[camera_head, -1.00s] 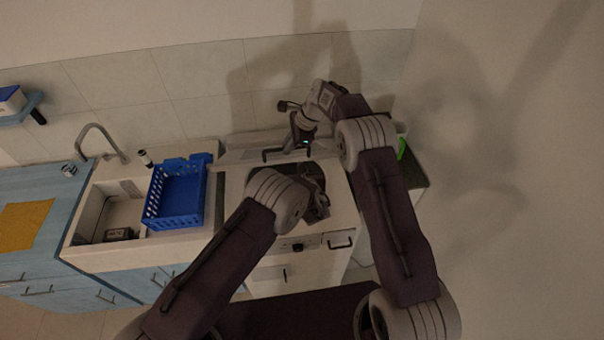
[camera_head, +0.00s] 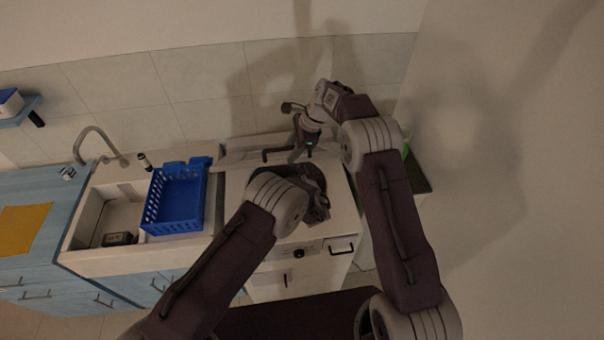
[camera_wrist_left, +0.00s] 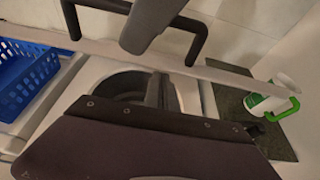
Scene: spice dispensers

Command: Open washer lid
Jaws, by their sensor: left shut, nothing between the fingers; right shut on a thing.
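The white washer (camera_head: 338,215) stands right of the sink counter, with its round dark drum opening showing. Its lid (camera_head: 235,157) is raised at the back and also shows as a pale strip in the left wrist view (camera_wrist_left: 225,75). A black bar handle (camera_head: 275,154) is on the lid. My right gripper (camera_head: 301,152) is shut on the lid handle. My left gripper (camera_head: 320,211) is shut and empty over the washer top, in front of the lid. My left arm hides part of the drum opening (camera_wrist_left: 130,85).
A blue basket (camera_head: 176,200) stands on the counter left of the washer, beside the sink (camera_head: 110,215) and faucet (camera_head: 100,140). A wall is close behind.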

